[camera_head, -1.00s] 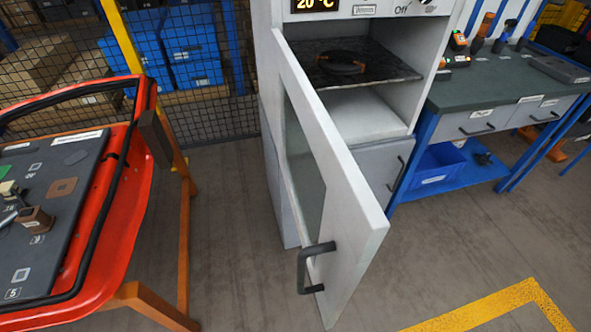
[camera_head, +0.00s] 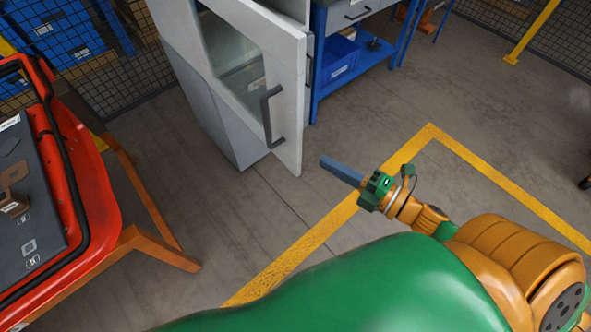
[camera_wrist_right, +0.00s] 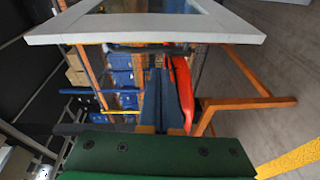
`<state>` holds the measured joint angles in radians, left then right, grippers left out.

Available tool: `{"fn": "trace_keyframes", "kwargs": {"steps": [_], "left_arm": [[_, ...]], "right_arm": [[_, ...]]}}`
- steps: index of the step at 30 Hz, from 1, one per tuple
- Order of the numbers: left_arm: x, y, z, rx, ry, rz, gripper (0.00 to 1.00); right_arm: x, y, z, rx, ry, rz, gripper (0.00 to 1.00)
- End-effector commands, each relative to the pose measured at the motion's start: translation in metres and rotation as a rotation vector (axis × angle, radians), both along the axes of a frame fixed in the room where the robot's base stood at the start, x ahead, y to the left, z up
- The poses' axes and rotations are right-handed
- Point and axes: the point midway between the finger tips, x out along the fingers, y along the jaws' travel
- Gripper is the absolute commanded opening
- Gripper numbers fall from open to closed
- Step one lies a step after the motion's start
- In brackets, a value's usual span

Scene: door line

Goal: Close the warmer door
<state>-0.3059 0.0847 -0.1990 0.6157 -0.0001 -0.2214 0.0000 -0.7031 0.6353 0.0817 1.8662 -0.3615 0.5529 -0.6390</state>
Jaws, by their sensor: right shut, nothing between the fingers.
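The warmer door (camera_head: 289,75) is a light grey panel with a glass pane (camera_head: 232,62), and it stands open, swung out from the warmer cabinet (camera_head: 190,80). Its dark bar handle (camera_head: 267,115) is on the outer face near the free edge. My right gripper (camera_head: 328,164) is shut and empty, to the right of the door and apart from it in the head view. In the right wrist view the shut fingers (camera_wrist_right: 165,92) point toward the door's lower edge (camera_wrist_right: 150,30), which spans the top. My left gripper is not in view.
A red car door panel (camera_head: 85,170) on an orange stand (camera_head: 150,245) is at the left. A blue-framed bench with a blue bin (camera_head: 340,52) stands behind the door. Yellow floor tape (camera_head: 310,240) marks the open floor. A mesh fence (camera_head: 110,60) is behind.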

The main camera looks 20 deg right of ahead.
Motion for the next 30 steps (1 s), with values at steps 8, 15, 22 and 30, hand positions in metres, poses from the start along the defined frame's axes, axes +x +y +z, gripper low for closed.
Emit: {"fn": "trace_keyframes", "kwargs": {"steps": [8,15,22,30], "left_arm": [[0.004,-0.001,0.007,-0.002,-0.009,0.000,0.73],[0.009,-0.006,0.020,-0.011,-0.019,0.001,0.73],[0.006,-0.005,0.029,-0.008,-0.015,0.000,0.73],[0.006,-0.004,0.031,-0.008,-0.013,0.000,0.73]], "right_arm": [[0.007,0.032,0.033,-0.047,-0.112,0.106,0.00],[0.049,0.064,0.035,-0.044,-0.109,0.102,0.00],[0.077,0.066,0.032,-0.050,-0.102,0.101,0.00],[0.083,0.044,0.031,-0.045,-0.101,0.101,0.00]]}}
